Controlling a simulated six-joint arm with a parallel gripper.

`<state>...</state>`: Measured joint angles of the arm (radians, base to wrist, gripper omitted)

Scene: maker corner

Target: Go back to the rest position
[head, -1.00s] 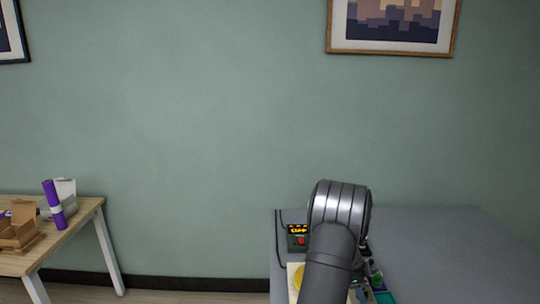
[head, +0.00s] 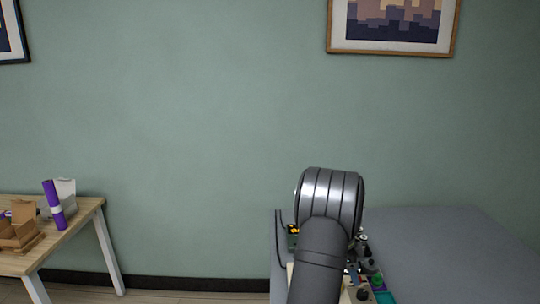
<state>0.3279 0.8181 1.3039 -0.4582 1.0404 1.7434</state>
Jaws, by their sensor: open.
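My arm (head: 324,255) rises from the bottom of the head view and ends in a thick, ribbed grey joint over the grey table (head: 430,240). My gripper does not show clearly; the arm hides the area behind it. A device with a lit orange display (head: 293,230) stands on the table, mostly hidden behind the arm's left side. Small parts in green, teal and purple (head: 380,283) lie just right of the arm.
The right part of the grey table is clear. At the left, a wooden table (head: 78,222) holds an open cardboard box (head: 22,230) and a purple roll (head: 54,205). A green wall (head: 200,130) with framed pictures (head: 392,24) stands behind.

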